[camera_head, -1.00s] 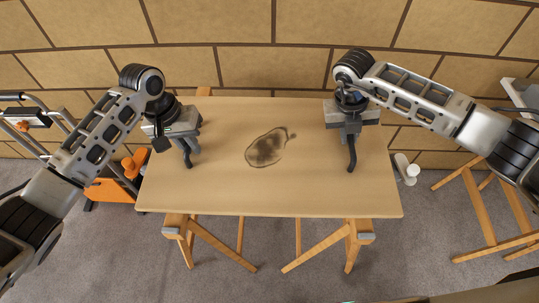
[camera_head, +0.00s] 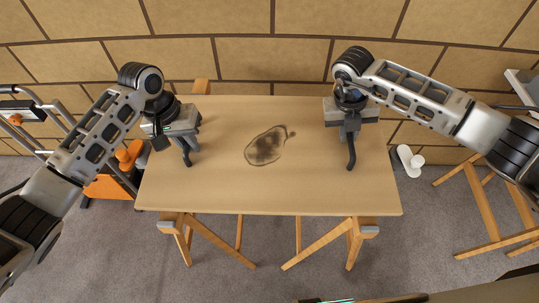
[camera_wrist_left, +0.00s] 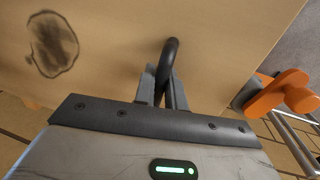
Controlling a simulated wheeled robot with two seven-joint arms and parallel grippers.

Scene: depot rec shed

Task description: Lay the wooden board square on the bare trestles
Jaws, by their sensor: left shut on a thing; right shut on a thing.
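The wooden board (camera_head: 230,190) is a pale flat panel with a dark stain (camera_head: 265,147) and black bar handles. It spans above two wooden trestles, left (camera_head: 172,223) and right (camera_head: 362,228), whose legs show below its front edge. Whether it touches them I cannot tell. My left gripper (camera_head: 184,146) is shut on the left handle (camera_head: 188,160), also seen between its fingers in the left wrist view (camera_wrist_left: 168,62). My right gripper (camera_head: 350,134) is shut on the right handle (camera_head: 351,155). The trestle tops are mostly hidden; one end (camera_head: 201,87) shows behind the board's far edge at left.
An orange item (camera_head: 108,187) and a metal-framed rack (camera_head: 45,125) stand left of the board. A white object (camera_head: 407,160) lies beyond its right edge. Another wooden trestle (camera_head: 483,205) stands at far right. A block wall is close behind; grey floor lies open in front.

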